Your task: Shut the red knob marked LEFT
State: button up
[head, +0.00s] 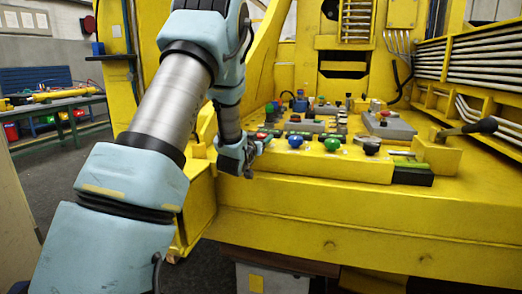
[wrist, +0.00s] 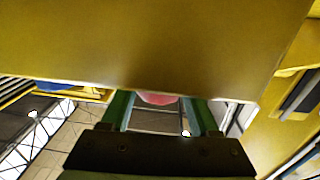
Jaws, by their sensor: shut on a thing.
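The row of knobs stands on a raised yellow block (head: 325,167) at the front of the yellow console. A red knob (head: 262,136) shows at the row's left end, partly hidden by my gripper (head: 257,148). In the wrist view a pinkish-red round part of this knob (wrist: 157,98) shows between the two green fingers of my gripper, under a yellow face that hides the rest. My gripper is shut on it. I cannot read the mark LEFT in either view.
Grey button panels lie behind. A black-handled lever (head: 481,127) stands at the right. Open floor lies at the left.

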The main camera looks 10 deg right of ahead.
aim_at(261, 134)
jog(key=m+g+h, duration=0.2)
jog(key=m+g+h+b, duration=0.1)
jog(key=h, duration=0.1)
jog(key=shift+w+a+m+g, duration=0.15)
jog(key=shift+a+m+g, duration=0.05)
jog(key=shift+m+g, duration=0.2)
jog(key=shift+d+m+g+h, duration=0.1)
jog(key=shift+m+g+h, duration=0.9)
jog(key=shift+g, duration=0.55)
jog(key=shift+d+m+g+h, duration=0.1)
jog(key=shift+m+g+h, duration=0.7)
jog(key=shift+m+g, duration=0.6)
jog(key=shift+r+g, duration=0.15)
jog(key=shift+g, duration=0.1)
jog(key=o, duration=1.4)
jog(key=shift+c, duration=0.2)
notch_tip(261, 134, up, 10)
jog(key=shift+f+b, duration=0.1)
jog(key=shift+b, duration=0.4)
